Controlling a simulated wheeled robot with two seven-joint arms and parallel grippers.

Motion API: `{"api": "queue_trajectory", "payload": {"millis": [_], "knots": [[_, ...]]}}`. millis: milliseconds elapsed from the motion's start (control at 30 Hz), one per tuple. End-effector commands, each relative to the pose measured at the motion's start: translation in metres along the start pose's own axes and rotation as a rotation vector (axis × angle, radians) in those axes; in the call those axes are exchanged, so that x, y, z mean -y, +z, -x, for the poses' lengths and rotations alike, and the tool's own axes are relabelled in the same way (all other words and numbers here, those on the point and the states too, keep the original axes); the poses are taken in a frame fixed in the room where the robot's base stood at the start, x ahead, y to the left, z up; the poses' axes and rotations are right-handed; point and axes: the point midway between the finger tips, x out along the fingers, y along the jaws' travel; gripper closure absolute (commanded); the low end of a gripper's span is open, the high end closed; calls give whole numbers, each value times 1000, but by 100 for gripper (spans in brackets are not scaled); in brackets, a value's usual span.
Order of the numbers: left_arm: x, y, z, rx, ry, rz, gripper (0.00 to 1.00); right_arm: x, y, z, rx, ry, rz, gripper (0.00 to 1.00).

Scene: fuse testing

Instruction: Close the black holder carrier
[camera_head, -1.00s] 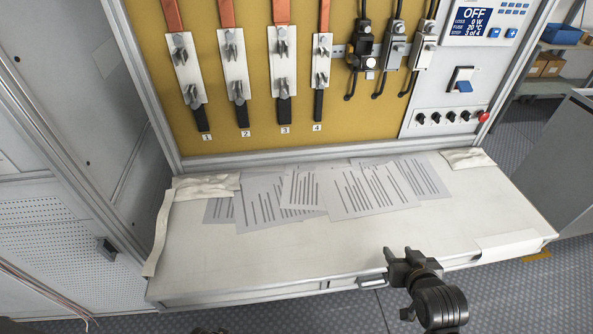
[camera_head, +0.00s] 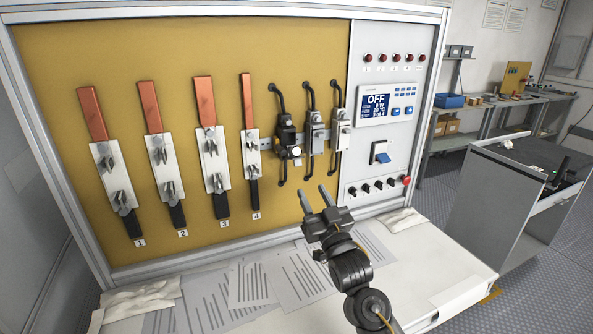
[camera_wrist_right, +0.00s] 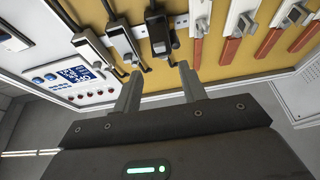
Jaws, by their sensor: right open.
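The black holder (camera_head: 286,138) is on the yellow board, right of the numbered fuse strips, with a black cable above and below it. Its carrier has a pale round end (camera_head: 296,152) that appears to jut out from the board; its exact angle is hard to tell. In the right wrist view the black holder (camera_wrist_right: 157,28) is upside down, just beyond the fingertips. My right gripper (camera_head: 314,196) is open and empty, below and in front of the holders. Its two fingers also show in the right wrist view (camera_wrist_right: 159,75), apart from the holder. My left gripper is out of view.
Two grey holders (camera_head: 315,133) (camera_head: 340,130) sit close right of the black one. Fuse strip 4 (camera_head: 251,155) is to its left. A panel with display (camera_head: 376,104), blue switch and red button is further right. Printed sheets (camera_head: 297,278) lie on the white bench.

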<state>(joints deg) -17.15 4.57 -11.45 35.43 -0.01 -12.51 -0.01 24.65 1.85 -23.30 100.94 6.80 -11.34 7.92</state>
Motion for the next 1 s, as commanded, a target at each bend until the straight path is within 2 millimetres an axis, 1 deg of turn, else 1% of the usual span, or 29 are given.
{"api": "queue_trajectory", "payload": {"millis": [100,300,400,500,600,700,967,1000], "knots": [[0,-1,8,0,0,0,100,0,-4,-20,-1,0,0,58],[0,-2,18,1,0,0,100,0,-3,-59,1,0,0,58],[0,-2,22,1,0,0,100,0,-3,-75,1,0,0,58],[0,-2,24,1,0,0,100,0,-2,-87,2,1,1,58],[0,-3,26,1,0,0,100,0,-1,-95,1,1,1,58],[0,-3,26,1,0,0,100,0,0,-98,2,1,1,58],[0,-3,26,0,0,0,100,0,0,-99,1,0,0,58],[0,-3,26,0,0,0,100,0,0,-99,1,0,0,62]]}}
